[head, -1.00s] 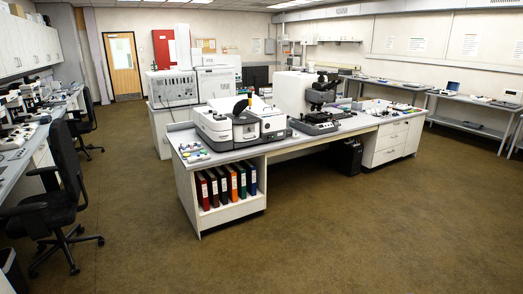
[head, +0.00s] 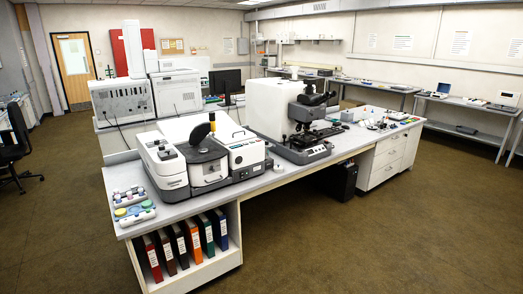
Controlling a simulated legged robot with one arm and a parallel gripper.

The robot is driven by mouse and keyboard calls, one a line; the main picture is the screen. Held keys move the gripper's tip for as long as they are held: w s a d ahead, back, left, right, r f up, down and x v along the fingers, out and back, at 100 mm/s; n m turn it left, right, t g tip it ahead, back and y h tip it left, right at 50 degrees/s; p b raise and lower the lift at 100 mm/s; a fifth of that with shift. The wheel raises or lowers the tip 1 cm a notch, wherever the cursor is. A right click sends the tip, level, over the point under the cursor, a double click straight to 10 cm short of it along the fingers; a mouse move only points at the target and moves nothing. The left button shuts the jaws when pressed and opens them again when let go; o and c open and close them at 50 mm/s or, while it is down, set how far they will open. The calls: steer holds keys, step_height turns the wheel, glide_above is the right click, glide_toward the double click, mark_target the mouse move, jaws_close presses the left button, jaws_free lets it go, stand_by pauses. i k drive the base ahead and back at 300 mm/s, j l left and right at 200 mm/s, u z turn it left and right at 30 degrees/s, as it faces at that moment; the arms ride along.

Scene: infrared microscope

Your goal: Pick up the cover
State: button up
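I cannot tell for sure which thing is the cover. A dark rounded piece (head: 201,133) stands up on top of the middle part of a white and grey spectrometer (head: 203,165), on the near left of the central bench. A microscope (head: 308,110) with black eyepieces stands to its right, joined to a large white housing (head: 268,105). My gripper and arm are not in view.
The central bench (head: 180,212) has small coloured items (head: 133,205) at its left end and binders (head: 180,245) on a shelf below. A black box (head: 343,180) stands under it. Brown floor (head: 340,255) in front is clear. A black chair (head: 14,150) is at left.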

mark_target(278, 168)
steer(key=i+j, duration=0.1)
steer(key=i, duration=2.1)
steer(key=i+z, duration=0.3)
steer(key=i, duration=0.35)
steer(key=i+j+z, duration=0.3)
steer(key=i, duration=0.3)
